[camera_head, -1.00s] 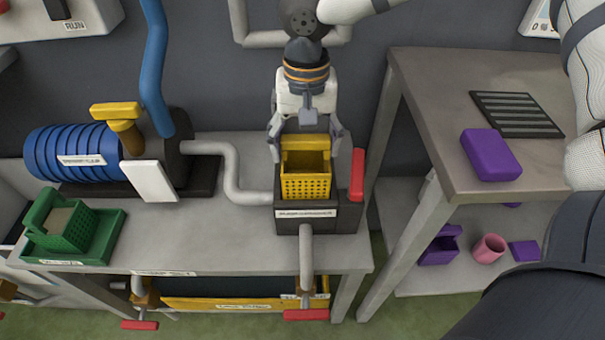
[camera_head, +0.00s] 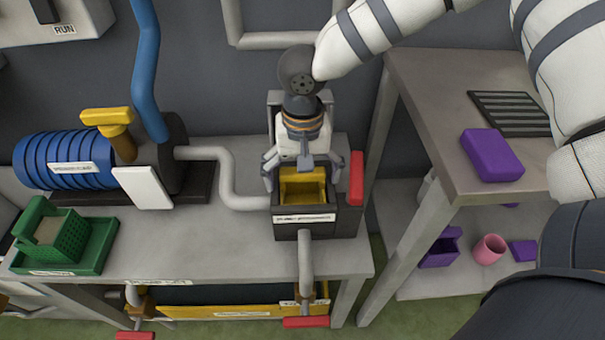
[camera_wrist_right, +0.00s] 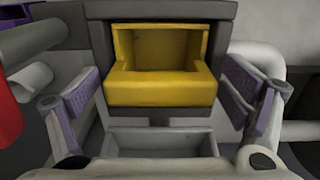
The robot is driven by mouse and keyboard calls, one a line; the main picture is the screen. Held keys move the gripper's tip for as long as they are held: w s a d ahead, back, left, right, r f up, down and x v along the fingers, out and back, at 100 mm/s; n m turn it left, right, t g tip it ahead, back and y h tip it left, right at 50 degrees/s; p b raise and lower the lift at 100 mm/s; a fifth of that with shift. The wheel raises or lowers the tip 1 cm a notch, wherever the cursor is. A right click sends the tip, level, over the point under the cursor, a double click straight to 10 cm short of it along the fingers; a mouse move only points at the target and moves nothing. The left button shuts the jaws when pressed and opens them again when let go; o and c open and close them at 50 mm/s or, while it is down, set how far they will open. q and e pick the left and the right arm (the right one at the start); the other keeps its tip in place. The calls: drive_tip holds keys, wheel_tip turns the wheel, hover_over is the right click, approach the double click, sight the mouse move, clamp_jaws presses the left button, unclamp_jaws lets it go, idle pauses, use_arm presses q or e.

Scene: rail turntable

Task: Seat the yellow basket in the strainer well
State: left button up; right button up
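The yellow basket (camera_head: 303,188) sits down inside the dark strainer well (camera_head: 289,229), with only its upper part showing above the rim. In the right wrist view the basket (camera_wrist_right: 158,91) looks level between the well's dark walls. My right gripper (camera_head: 302,174) is over the well with its fingers spread to either side of the basket. In the right wrist view both finger pads stand apart from the basket, with gaps on both sides. The basket's lower part is hidden in the well. My left gripper is not in view.
A red handle (camera_head: 356,178) stands close at the well's right side. A grey pipe (camera_head: 228,180) runs in from the blue ribbed machine (camera_head: 62,163). A green basket in a green tray (camera_head: 92,263) is at the bench's left. A purple block (camera_head: 491,155) lies on the right table.

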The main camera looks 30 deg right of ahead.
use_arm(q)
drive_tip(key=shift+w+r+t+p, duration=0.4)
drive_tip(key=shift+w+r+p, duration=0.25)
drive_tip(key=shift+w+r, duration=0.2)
use_arm(e)
wheel_tip(320, 180, up, 12)
drive_tip(key=shift+r, duration=0.2)
